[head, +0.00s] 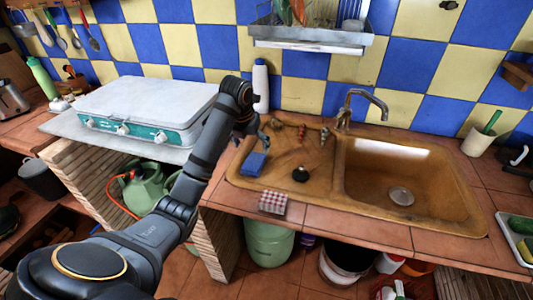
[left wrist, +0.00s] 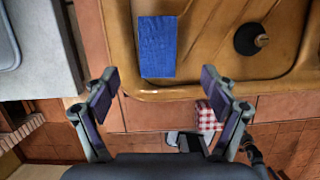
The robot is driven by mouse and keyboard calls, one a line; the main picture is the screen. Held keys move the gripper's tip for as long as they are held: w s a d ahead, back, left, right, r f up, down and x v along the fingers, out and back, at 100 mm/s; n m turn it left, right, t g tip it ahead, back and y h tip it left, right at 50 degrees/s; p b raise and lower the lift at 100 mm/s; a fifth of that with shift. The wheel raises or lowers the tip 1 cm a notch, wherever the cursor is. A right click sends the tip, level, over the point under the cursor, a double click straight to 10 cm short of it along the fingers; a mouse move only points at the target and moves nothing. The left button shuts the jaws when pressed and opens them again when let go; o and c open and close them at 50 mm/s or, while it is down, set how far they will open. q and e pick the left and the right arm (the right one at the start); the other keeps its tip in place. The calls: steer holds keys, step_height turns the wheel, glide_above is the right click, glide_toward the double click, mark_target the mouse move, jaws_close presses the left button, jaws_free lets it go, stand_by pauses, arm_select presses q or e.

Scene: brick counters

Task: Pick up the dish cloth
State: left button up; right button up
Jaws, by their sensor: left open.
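A red-and-white checked cloth (head: 272,202) lies at the counter's front edge, below the sink's drainboard. In the left wrist view the checked cloth (left wrist: 207,116) shows partly behind the right finger. A flat blue cloth or sponge (head: 253,163) lies on the drainboard's left part; I cannot tell which of the two is the dish cloth. The blue piece (left wrist: 157,46) is ahead of the fingers in the left wrist view. My left gripper (head: 248,128) is open, above the drainboard's left side. In its own view the left gripper (left wrist: 157,85) has nothing between its fingers.
The brown sink (head: 385,170) has a basin on the right and a tap (head: 360,100) behind. A dark round stopper (head: 300,174) lies on the drainboard. A white bottle (head: 261,85) stands behind, and a white stove (head: 145,105) sits left.

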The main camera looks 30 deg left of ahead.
mark_target(254, 161)
arm_select(q)
steer(key=shift+w+r, duration=0.15)
steer(key=shift+w, duration=0.1)
steer(key=f+b, duration=0.1)
steer(key=s+f+b, duration=0.1)
steer(key=b, duration=0.1)
steer(key=shift+f+b, duration=0.2)
steer(key=shift+b, duration=0.1)
steer(key=shift+w+a+f+p, duration=0.1)
steer(key=shift+w+f+p, duration=0.2)
steer(key=shift+f, duration=0.25)
steer(key=shift+w+a+f+p, duration=0.1)
steer(key=shift+w+f+p, duration=0.05)
steer(key=shift+w+f, duration=0.3)
steer(key=shift+s+f, duration=0.15)
steer(key=shift+f, duration=0.25)
steer(key=x, duration=0.4)
steer(key=shift+a+f, duration=0.1)
steer(key=shift+f, duration=0.1)
steer(key=shift+r, duration=0.1)
steer(key=c, duration=1.1)
arm_select(e)
steer(key=shift+s+d+f, duration=0.15)
steer(key=shift+s+f, duration=0.95)
steer(key=shift+f, duration=0.05)
